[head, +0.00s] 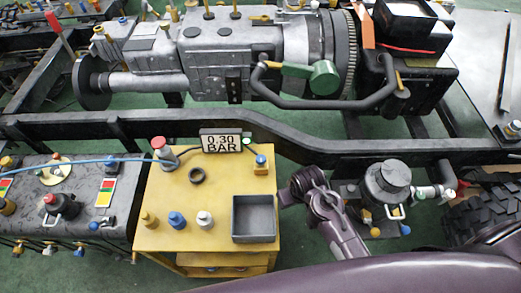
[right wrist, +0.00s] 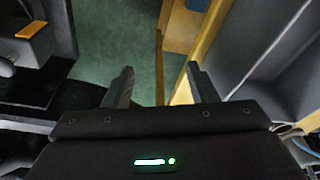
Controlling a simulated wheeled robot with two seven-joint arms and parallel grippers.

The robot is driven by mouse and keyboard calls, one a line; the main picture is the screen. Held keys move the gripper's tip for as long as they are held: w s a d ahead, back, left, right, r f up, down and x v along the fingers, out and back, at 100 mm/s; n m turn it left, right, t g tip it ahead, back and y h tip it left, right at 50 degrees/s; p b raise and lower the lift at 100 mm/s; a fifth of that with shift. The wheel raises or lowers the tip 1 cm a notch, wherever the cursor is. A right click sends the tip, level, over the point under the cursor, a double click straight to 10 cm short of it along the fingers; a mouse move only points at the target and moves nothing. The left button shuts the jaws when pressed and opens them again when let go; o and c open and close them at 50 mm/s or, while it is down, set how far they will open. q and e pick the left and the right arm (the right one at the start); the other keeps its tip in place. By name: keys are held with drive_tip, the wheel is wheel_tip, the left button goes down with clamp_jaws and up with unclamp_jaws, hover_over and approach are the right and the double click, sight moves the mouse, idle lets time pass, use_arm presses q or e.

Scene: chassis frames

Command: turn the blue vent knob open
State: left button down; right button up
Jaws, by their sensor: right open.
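A small blue knob (head: 261,160) sits on a yellow fitting at the back right of the yellow cart top (head: 225,178), beside a display reading 0.30 BAR (head: 221,141). My right gripper (head: 287,194) is just off the cart's right edge, to the right of and nearer than the knob, and not touching it. In the right wrist view its two fingers (right wrist: 160,85) are apart with nothing between them. I cannot make out the knob in that view. My left gripper is not in view.
On the cart are a grey open tray (head: 254,236), a dark ring (head: 196,176), a red-topped fitting (head: 160,148) with a blue hose, and yellow, blue (head: 177,220) and white fittings. A black chassis rail (head: 300,147) runs behind. A grey pump (head: 387,183) stands right of my arm.

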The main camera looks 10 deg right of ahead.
drive_tip(key=w+r+p, duration=0.2)
drive_tip(key=w+r, duration=0.2)
drive_tip(key=r, duration=0.5)
drive_tip(key=r+m+g, duration=0.1)
drive_tip(key=g, duration=0.1)
hover_over(261, 158)
drive_tip(key=shift+s+d+r, duration=0.2)
drive_tip(key=shift+s, duration=0.15)
drive_tip(key=shift+w+a, duration=0.15)
drive_tip(key=shift+w, duration=0.15)
drive_tip(key=shift+w+a+f, duration=0.1)
drive_tip(key=shift+f, duration=0.15)
wheel_tip(261, 158, down, 7)
drive_tip(key=shift+f, duration=0.1)
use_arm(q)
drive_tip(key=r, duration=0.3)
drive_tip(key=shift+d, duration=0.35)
use_arm(e)
drive_tip(key=c, duration=1)
